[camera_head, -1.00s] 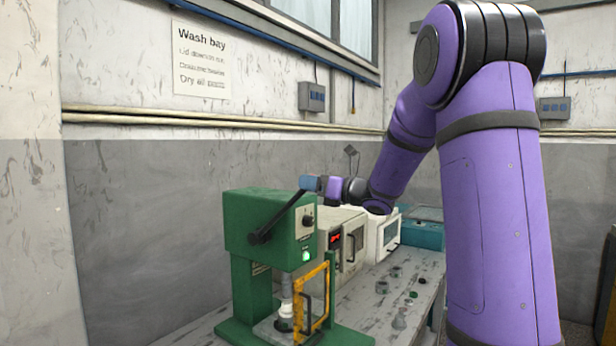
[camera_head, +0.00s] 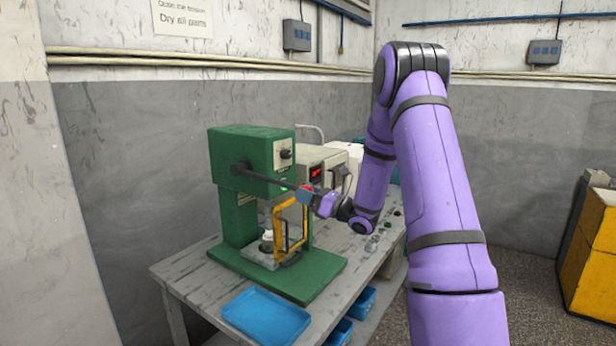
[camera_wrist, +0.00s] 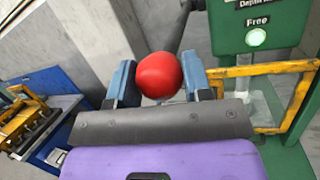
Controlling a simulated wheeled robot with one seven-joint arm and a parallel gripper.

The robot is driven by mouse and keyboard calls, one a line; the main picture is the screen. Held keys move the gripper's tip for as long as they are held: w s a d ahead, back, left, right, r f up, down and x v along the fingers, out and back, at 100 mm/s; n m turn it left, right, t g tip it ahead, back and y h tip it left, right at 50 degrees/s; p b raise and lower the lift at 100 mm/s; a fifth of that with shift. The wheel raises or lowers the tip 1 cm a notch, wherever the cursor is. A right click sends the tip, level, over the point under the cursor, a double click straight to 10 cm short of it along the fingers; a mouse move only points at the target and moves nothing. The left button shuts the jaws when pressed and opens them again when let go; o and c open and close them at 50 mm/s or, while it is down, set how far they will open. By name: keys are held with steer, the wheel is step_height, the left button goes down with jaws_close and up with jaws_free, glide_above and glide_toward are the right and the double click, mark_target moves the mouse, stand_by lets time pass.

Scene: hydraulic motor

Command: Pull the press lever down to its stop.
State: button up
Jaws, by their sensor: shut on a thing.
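The green press (camera_head: 245,190) stands on the workbench. Its dark lever (camera_head: 262,178) runs from the pivot on the press's side toward the right and slopes slightly down. The lever ends in a red ball knob (camera_head: 304,192), which shows large in the wrist view (camera_wrist: 159,75). My gripper (camera_head: 308,196) is shut on the knob, with one blue finger on each side. A yellow guard frame (camera_head: 291,229) stands open at the press front. A pale part (camera_head: 267,236) sits under the ram. In the wrist view a lit lamp (camera_wrist: 256,38) is labelled "Free".
A blue tray (camera_head: 266,316) lies at the bench's near end, with blue bins (camera_head: 362,303) below. Light-coloured machines (camera_head: 322,168) stand behind the press. Small parts (camera_head: 372,242) lie to the right. A yellow cabinet (camera_head: 592,255) stands far right.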

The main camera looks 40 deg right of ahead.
steer(key=shift+w+f, duration=0.2)
steer(key=shift+f, duration=1.3)
steer(key=o, duration=1.3)
steer(key=shift+w, duration=0.1)
steer(key=shift+c, duration=0.2)
steer(key=v, duration=1)
steer(key=shift+s, duration=0.35)
steer(key=shift+d+f, duration=0.1)
